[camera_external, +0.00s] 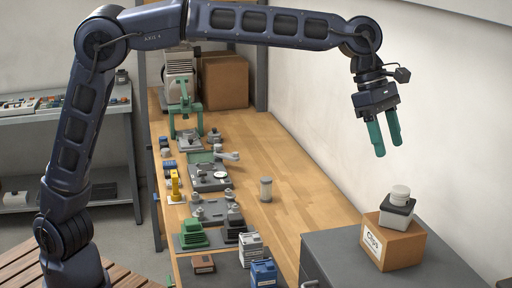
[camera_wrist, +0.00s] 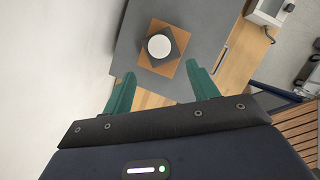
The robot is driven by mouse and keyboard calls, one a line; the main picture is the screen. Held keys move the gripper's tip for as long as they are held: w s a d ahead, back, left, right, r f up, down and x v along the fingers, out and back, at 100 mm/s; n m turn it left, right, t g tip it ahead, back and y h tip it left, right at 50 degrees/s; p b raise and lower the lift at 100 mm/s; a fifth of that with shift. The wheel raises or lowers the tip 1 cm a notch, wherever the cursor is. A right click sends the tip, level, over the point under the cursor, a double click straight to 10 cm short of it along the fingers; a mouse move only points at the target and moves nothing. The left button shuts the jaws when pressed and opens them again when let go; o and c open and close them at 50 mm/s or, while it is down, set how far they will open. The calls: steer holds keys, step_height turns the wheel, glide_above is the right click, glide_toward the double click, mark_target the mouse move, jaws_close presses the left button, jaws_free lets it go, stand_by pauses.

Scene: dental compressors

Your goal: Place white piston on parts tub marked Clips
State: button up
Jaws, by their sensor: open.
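The parts tub (camera_external: 372,246) is a brown cardboard-like box with a white label that seems to read "Clips"; it stands on the grey cabinet. In the wrist view the white round top (camera_wrist: 159,46) shows from above, centred on the dark square over the brown tub (camera_wrist: 180,28). My gripper (camera_external: 388,148) is open and empty, in the air above the tub and apart from the piece. Its green fingers (camera_wrist: 160,88) are spread.
The grey cabinet top (camera_external: 335,245) has free room around the tub. A pale cylinder (camera_external: 265,189) stands alone on the wooden bench (camera_external: 300,200). Metal parts, green and blue blocks and a green press (camera_external: 186,110) crowd the bench's left side. A white wall is close on the right.

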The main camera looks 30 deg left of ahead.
steer(key=shift+v, duration=0.9)
steer(key=shift+w, duration=0.15)
steer(key=w+a+m+t, duration=0.15)
steer(key=w+a, duration=0.35)
steer(key=a, duration=0.8)
steer(key=w+a+m, duration=0.3)
steer(key=w+a, duration=0.2)
steer(key=a, duration=0.8)
steer(key=w+a+m+t, duration=0.15)
steer(key=w+a, duration=0.25)
steer(key=a, duration=0.9)
steer(key=s+a+f+m+t+y, duration=0.1)
steer(key=s+a+f+m, duration=0.2)
steer(key=a, duration=0.6)
steer(key=s+a+f+m+y, duration=0.15)
steer(key=s+a, duration=0.25)
steer(key=a, duration=0.4)
steer(key=s+a+f+m+t, duration=0.1)
steer(key=s+a+f+m, duration=0.2)
steer(key=a, duration=0.6)
steer(key=s+a+f+m+y, duration=0.2)
steer(key=s+a+f, duration=0.4)
steer(key=s, duration=0.3)
steer(key=shift+f, duration=0.45)
